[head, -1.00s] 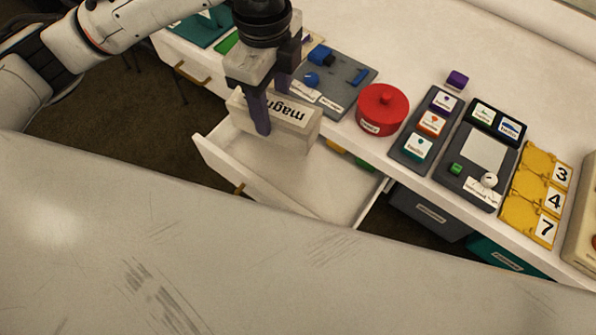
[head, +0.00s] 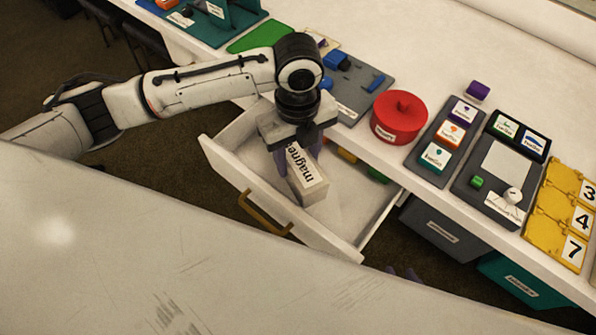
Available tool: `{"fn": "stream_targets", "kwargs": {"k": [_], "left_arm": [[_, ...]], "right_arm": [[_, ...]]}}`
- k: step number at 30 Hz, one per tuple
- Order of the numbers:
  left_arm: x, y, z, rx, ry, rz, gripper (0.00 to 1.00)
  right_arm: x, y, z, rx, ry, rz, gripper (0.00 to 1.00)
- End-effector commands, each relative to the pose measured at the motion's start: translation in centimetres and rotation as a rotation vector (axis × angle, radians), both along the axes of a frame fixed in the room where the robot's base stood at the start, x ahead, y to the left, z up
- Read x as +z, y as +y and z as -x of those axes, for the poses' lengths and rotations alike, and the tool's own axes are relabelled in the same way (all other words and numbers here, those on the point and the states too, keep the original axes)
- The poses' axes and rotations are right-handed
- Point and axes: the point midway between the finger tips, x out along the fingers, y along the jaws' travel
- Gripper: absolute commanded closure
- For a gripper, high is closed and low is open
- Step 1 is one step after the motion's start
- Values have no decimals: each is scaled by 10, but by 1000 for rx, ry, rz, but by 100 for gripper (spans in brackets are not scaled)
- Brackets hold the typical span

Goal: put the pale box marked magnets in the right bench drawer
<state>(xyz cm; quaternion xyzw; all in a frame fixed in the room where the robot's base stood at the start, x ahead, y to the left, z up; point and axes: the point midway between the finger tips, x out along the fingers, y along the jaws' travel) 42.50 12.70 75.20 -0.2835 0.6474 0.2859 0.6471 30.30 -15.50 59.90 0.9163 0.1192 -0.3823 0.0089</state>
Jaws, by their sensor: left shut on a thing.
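The pale box marked magnets (head: 309,180) is tilted in the head view, its label facing up. My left gripper (head: 297,160) is shut on it from above and holds it inside the open bench drawer (head: 230,178). The box is low, between the drawer walls; I cannot tell whether it touches the drawer floor. The drawer is pulled out from under the white bench, with a brass handle (head: 265,212) on its front. Of my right gripper (head: 403,273), only two purple fingertips show, apart, past the grey surface's edge; the rest is hidden.
Yellow and green pieces (head: 377,175) lie at the drawer's back, near the bench edge. On the bench are a red lidded pot (head: 399,117), a grey tray (head: 360,97) and a tray of small boxes (head: 441,144). Grey (head: 440,228) and teal (head: 520,283) bins stand below.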

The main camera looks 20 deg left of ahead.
Motion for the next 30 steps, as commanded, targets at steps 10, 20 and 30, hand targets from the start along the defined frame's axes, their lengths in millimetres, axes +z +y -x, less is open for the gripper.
{"fn": "stream_targets", "kwargs": {"k": [10,20,30], "left_arm": [[-36,0,1,0,1,0,84],[-57,-1,-1,-1,-3,1,84],[-59,0,0,-1,-2,1,35]], "right_arm": [[-5,2,-1,4,0,-1,72],[-2,3,-3,5,-5,-3,72],[-1,4,-4,5,-10,-4,72]]}}
